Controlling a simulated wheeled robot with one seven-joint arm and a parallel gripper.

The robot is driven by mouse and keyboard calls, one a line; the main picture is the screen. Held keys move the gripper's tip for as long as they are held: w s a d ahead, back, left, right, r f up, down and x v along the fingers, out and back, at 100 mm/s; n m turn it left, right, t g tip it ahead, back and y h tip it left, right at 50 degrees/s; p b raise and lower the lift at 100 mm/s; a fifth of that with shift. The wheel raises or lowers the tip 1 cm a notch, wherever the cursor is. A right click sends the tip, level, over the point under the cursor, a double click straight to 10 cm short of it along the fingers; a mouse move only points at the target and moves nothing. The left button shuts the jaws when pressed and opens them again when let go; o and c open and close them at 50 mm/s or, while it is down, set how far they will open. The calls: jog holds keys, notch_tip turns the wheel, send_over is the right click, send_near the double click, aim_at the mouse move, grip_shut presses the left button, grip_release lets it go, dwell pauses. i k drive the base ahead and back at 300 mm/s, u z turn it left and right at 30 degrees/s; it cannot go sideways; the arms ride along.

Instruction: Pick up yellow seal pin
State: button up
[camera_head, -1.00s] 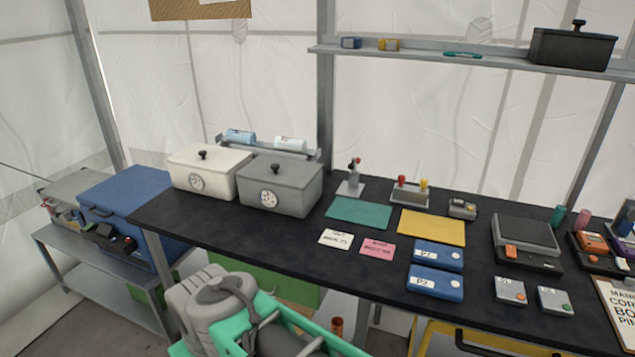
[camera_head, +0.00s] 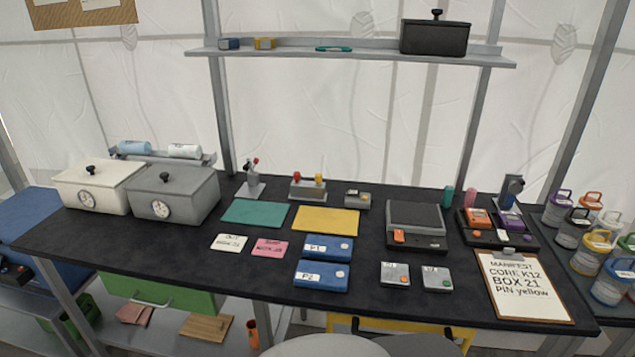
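The yellow seal pin (camera_head: 319,179) stands upright in a small grey holder (camera_head: 308,193) at the back middle of the black table. A red pin (camera_head: 296,177) stands in the same holder, just to its left. Only the pin's yellow top shows clearly; its lower part is hidden in the holder. My gripper is not in view. Only a rounded grey part of my own body shows at the bottom edge.
The black table (camera_head: 190,255) also holds a yellow mat (camera_head: 326,221) in front of the holder, a teal mat (camera_head: 255,213) and a pin stand (camera_head: 251,185) to the left. A small grey device (camera_head: 356,199) sits close on the right.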

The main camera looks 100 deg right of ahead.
aim_at(319, 177)
jog(key=z, duration=0.05)
jog(key=k, duration=2.2)
jog(key=z, duration=0.75)
jog(key=i, duration=1.7)
